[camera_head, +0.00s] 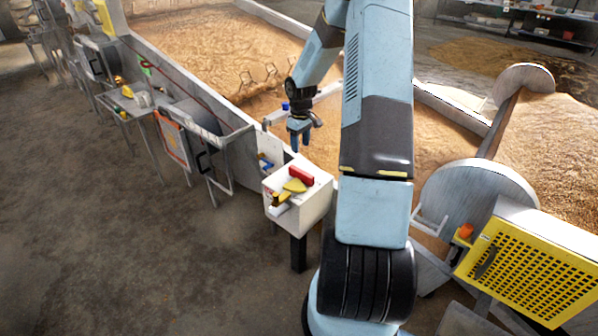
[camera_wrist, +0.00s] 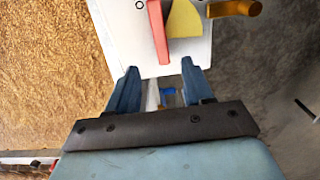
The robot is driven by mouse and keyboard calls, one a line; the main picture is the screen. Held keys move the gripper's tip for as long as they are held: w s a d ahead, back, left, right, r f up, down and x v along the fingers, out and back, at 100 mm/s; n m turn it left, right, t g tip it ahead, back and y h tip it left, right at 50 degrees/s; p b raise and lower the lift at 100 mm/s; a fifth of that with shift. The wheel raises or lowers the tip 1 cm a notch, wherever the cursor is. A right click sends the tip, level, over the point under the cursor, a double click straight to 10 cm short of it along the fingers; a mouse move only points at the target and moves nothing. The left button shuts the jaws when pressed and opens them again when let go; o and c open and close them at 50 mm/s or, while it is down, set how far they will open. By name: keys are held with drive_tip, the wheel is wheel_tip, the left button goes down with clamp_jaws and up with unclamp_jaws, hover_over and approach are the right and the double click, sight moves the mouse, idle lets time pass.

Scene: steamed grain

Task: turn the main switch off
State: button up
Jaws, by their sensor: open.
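A white box (camera_head: 312,205) on a dark post stands in the middle of the head view. Its top carries a red bar (camera_head: 301,175), a flat yellow piece (camera_head: 294,186) and an orange-yellow knob (camera_head: 279,199) at its front left edge. I cannot tell which of these is the main switch. My gripper (camera_head: 300,148) is open and empty, above and behind the box. In the wrist view my fingertips (camera_wrist: 158,70) overlap the near edge of the white panel (camera_wrist: 128,35). The red bar (camera_wrist: 158,30), yellow piece (camera_wrist: 184,20) and orange-yellow knob (camera_wrist: 236,8) lie beyond them.
A grain bed (camera_head: 205,45) with metal walls lies behind the box. A yellow perforated guard (camera_head: 535,267) and a large metal disc (camera_head: 470,195) stand at the right. Metal frames (camera_head: 195,150) line the left side. Bare floor (camera_head: 120,240) is clear at front left.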

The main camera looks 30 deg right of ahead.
sight(300, 171)
wheel_tip(300, 171, down, 13)
drive_tip(key=shift+r, duration=0.1)
idle(0.4)
drive_tip(key=shift+c, duration=0.3)
clamp_jaws()
